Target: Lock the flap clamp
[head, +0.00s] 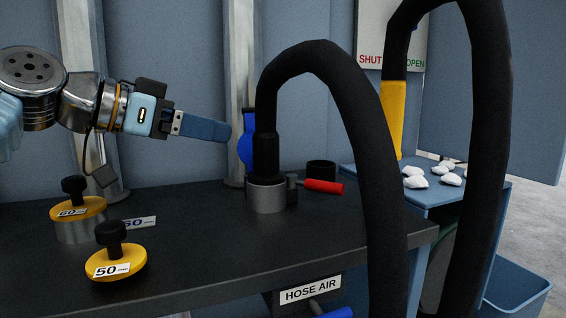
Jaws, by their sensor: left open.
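No part is labelled as the flap clamp, and I cannot tell for certain which one it is. A blue paddle-like part (245,150) stands upright by a pale metal post, partly hidden behind the black hose end. A red-handled lever (324,187) sticks out to the right from the grey hose socket (267,195) on the dark bench. My left gripper (228,132) comes in from the left, seen nearly edge-on. It is open, with its fingertips just left of the blue part in the picture; I cannot tell whether they touch. My right gripper is out of view.
Thick black hoses (375,150) arch across the right half. Yellow 50 and 60 knobbed discs (115,265) are at the bench's (200,245) left. A HOSE AIR label (310,290) is at the front. White tufts (415,181) lie on a blue table. A SHUT/OPEN sign (375,25) hangs behind.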

